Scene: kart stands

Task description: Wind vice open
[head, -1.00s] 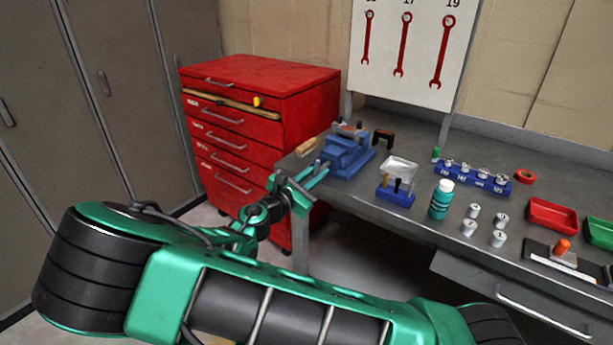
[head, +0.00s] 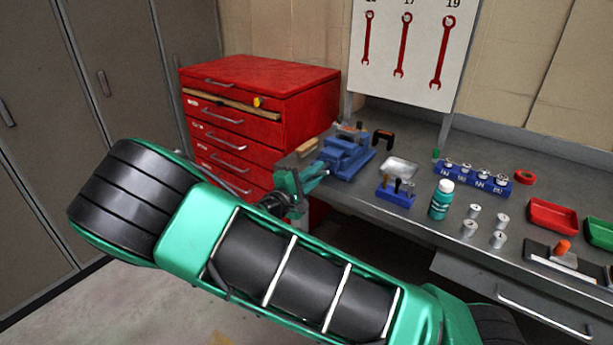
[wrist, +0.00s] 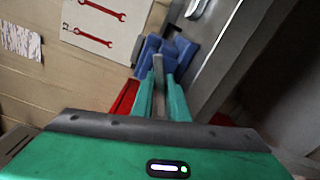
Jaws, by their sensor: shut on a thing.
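The blue vice (head: 347,157) sits at the left end of the grey workbench in the head view. It also shows in the wrist view (wrist: 183,52), just beyond my fingers. My gripper (head: 318,170) is at the front of the vice, off the bench's left corner. In the wrist view my two green fingers (wrist: 160,85) are closed on the grey bar of the vice handle (wrist: 158,66). My arm hides the lower front of the bench, and the vice's screw is mostly hidden behind my fingers.
A red tool cabinet (head: 255,120) stands left of the bench. On the workbench (head: 420,235) right of the vice are a blue holder (head: 396,195), a teal bottle (head: 441,200) and several metal weights. A red tray (head: 553,216) lies further right.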

